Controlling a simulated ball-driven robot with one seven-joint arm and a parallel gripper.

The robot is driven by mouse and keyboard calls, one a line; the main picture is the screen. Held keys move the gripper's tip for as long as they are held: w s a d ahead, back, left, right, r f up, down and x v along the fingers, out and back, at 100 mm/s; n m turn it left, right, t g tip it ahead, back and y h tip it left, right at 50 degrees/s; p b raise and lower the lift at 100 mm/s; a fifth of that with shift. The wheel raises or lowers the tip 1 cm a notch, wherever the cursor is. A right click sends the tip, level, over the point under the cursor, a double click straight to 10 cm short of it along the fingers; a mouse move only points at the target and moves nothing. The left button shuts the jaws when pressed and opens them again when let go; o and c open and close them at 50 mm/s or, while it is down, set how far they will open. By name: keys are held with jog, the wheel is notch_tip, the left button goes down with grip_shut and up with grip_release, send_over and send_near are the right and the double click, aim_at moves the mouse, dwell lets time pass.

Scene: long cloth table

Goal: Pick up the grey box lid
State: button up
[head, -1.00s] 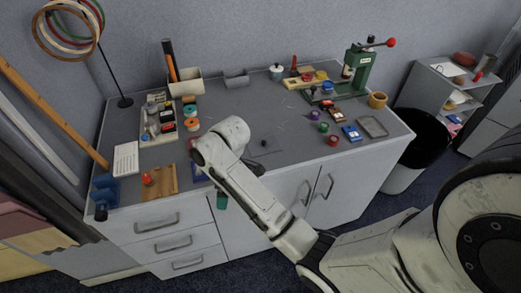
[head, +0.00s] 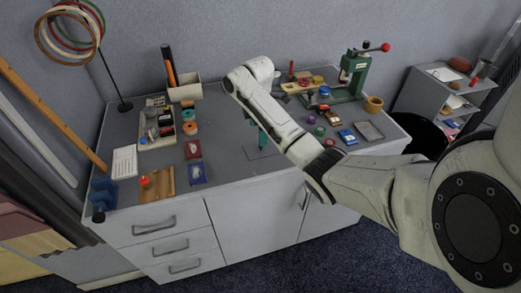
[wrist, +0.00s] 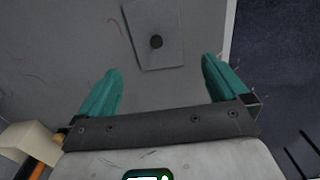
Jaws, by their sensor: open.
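The grey box lid (head: 272,154) is a thin flat square with a small dark knob in its middle. It lies on the grey tabletop near the front edge in the head view. In the wrist view the lid (wrist: 170,57) shows at the top centre, a little beyond my fingertips. My gripper (wrist: 161,68) is open and empty, its two green fingers spread wide. In the head view my gripper (head: 263,139) points down over the lid's far side, and my arm hides part of it. The gap between fingers and lid is hard to judge.
The grey table (head: 225,140) is clear around the lid. A red box (head: 193,149) and a blue box (head: 197,173) lie to its left. Several small pots, boxes and a shallow grey tray (head: 369,131) lie to its right. A green press (head: 355,75) stands behind.

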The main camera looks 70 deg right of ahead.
jog(key=f, duration=0.8)
jog(key=shift+d+p, duration=0.25)
jog(key=shift+p, duration=0.1)
jog(key=shift+c, duration=0.3)
jog(key=c, duration=0.8)
jog(key=shift+r, duration=0.15)
